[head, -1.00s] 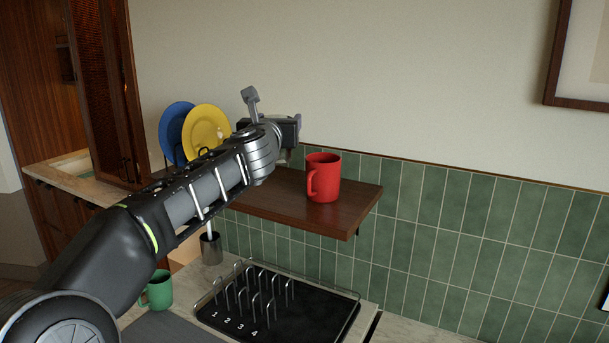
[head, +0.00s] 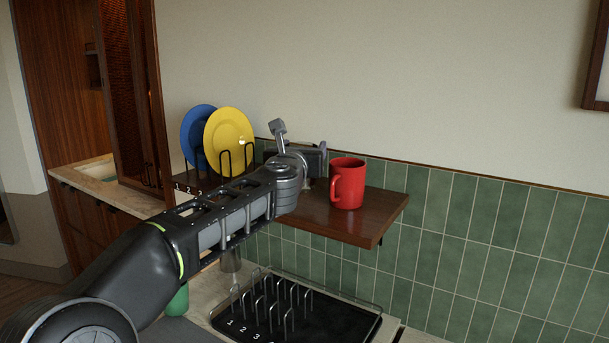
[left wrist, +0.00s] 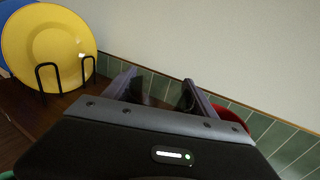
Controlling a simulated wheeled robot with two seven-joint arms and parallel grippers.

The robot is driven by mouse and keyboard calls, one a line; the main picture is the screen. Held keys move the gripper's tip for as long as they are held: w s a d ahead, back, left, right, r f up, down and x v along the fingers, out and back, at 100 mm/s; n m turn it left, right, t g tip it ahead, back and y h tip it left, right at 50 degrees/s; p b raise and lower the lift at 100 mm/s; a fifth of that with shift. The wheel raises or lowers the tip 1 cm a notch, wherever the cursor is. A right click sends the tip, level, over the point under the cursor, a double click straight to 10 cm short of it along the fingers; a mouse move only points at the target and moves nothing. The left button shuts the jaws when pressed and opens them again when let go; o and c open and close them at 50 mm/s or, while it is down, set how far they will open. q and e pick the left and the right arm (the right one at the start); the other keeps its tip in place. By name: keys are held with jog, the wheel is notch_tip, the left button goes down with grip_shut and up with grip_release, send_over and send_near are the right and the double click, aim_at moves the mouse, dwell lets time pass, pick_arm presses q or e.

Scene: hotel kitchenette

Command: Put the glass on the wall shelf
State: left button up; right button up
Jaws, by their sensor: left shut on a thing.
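The wall shelf (head: 318,218) is a dark wooden board on the green tiled wall. My left gripper (head: 308,178) is over the shelf, between the plates and the red mug, and also shows in the left wrist view (left wrist: 160,92). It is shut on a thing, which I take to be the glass. The glass is almost wholly hidden by the gripper, and I cannot tell whether it touches the shelf. My right gripper is not in view.
A red mug (head: 347,185) stands on the shelf just right of the gripper. A yellow plate (head: 229,138) and a blue plate (head: 194,140) stand in a rack at left. Below are a black numbered rack (head: 330,322) and a partly hidden green mug (head: 178,302). The shelf's right end is bare.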

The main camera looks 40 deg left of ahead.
pick_arm(q)
jog(key=shift+r, duration=0.1)
jog(key=shift+f+b, duration=0.95)
jog(key=shift+f, duration=1.05)
jog(key=shift+r, duration=0.1)
jog(key=o, duration=1.5)
jog(key=b+v, duration=0.1)
jog(key=v, duration=1.1)
jog(key=shift+b, duration=0.35)
